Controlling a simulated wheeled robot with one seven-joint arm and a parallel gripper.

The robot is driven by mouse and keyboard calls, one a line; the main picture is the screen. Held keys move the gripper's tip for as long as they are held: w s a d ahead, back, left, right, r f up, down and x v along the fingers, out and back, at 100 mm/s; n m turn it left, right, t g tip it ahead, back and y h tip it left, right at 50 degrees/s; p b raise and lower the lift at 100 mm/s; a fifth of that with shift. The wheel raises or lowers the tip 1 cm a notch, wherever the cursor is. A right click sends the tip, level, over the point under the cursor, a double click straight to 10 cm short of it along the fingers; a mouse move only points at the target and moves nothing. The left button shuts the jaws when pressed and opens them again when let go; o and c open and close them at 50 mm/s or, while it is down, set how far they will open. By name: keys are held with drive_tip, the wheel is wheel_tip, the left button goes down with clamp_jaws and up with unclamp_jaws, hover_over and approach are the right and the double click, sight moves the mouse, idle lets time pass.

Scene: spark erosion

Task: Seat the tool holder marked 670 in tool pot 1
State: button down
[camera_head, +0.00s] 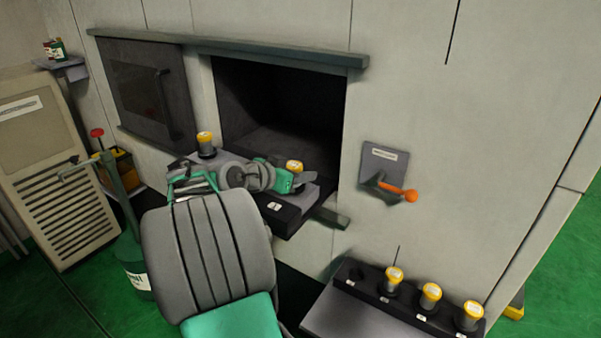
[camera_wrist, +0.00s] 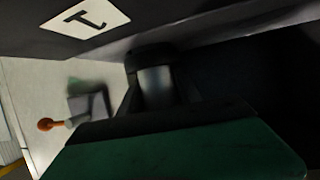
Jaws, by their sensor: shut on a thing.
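My gripper (camera_head: 300,179) is shut on a yellow-topped tool holder (camera_head: 295,166) at the front of the dark pot block (camera_head: 288,222). In the wrist view a shiny metal cylinder (camera_wrist: 157,86), probably this holder's body, shows beyond the dark and green gripper part. Its number is not readable in either view. A white label (camera_wrist: 88,22) in the wrist view carries a turned mark that looks like a 1. The block's front also shows a small white label (camera_head: 274,206). The holder's lower end and the pot are hidden, so I cannot tell whether it is seated.
Another yellow-topped holder (camera_head: 206,143) stands at the block's far left end. A rack (camera_head: 349,284) at lower right holds three yellow-topped holders, with an empty-looking place at its left. An orange-handled lever (camera_head: 400,191) sticks out of the wall. The dark opening (camera_head: 280,105) lies behind the block.

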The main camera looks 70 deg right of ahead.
drive_tip(key=shift+f+b, duration=0.25)
drive_tip(key=shift+b, duration=0.05)
drive_tip(key=c, duration=0.7)
unclamp_jaws()
drive_tip(key=shift+c, duration=0.2)
drive_tip(key=shift+f, duration=0.1)
drive_tip(key=b+v, duration=0.1)
drive_tip(key=v, duration=0.6)
drive_tip(key=shift+w+a+b, duration=0.1)
drive_tip(key=shift+a+b, duration=0.1)
drive_tip(key=shift+b, duration=0.1)
drive_tip(key=shift+a+r, duration=0.15)
drive_tip(key=shift+r, duration=0.3)
wheel_tip(320, 180, up, 7)
drive_tip(key=p, duration=0.4)
drive_tip(key=shift+w+f, duration=0.1)
drive_tip(key=shift+f, duration=0.1)
